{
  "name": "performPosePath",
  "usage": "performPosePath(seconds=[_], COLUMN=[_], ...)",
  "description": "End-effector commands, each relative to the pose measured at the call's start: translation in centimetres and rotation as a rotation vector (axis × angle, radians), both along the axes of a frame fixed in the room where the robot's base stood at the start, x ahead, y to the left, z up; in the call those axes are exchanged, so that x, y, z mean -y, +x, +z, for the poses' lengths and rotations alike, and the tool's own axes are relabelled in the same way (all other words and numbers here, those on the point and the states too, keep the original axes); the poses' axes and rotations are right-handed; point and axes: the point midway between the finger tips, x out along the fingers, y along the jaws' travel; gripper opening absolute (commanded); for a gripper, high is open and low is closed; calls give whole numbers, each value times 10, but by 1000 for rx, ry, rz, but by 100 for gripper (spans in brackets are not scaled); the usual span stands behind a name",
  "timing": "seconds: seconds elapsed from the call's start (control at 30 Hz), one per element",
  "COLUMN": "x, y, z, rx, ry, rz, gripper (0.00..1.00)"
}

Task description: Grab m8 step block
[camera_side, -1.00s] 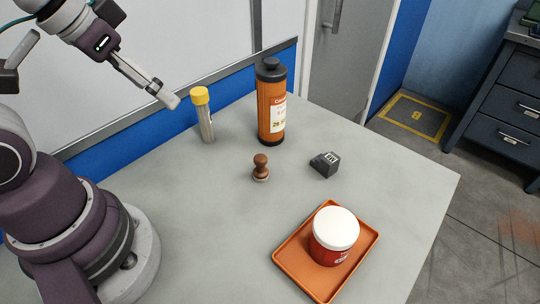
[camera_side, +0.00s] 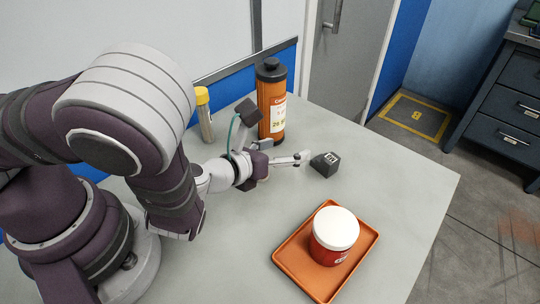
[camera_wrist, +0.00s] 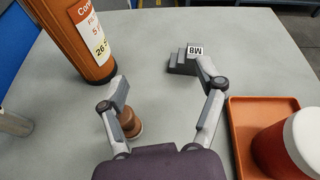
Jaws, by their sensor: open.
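The M8 step block (camera_side: 325,163) is a small dark grey stepped block with a white M8 label, on the bench right of the middle in the side view. In the wrist view the step block (camera_wrist: 186,62) lies ahead, close to the right fingertip. My gripper (camera_side: 300,159) is low over the bench, reaching toward the block from the left in the side view. In the wrist view my gripper (camera_wrist: 163,75) has its fingers spread apart with nothing between the tips. The block lies just beyond the tips; I cannot tell whether the right finger touches it.
A brown stamp (camera_wrist: 129,122) stands beside the left finger. An orange bottle (camera_side: 272,115) and a yellow-capped tube (camera_side: 206,118) stand behind my arm. An orange tray (camera_side: 292,262) holds a red jar with a white lid (camera_side: 335,228) at front right. The bench right of the block is clear.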

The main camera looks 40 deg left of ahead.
Motion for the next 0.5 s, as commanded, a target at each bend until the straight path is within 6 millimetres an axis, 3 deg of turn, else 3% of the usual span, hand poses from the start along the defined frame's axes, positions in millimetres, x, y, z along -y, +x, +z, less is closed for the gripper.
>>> performPosePath(seconds=[0.1,0.17,0.5], x=[22,26,35], y=[-11,-12,31], z=[-16,-20,-38], rx=[1,3,7], ry=[172,206,210], rz=[-203,-245,-253], gripper=[70,70,70])
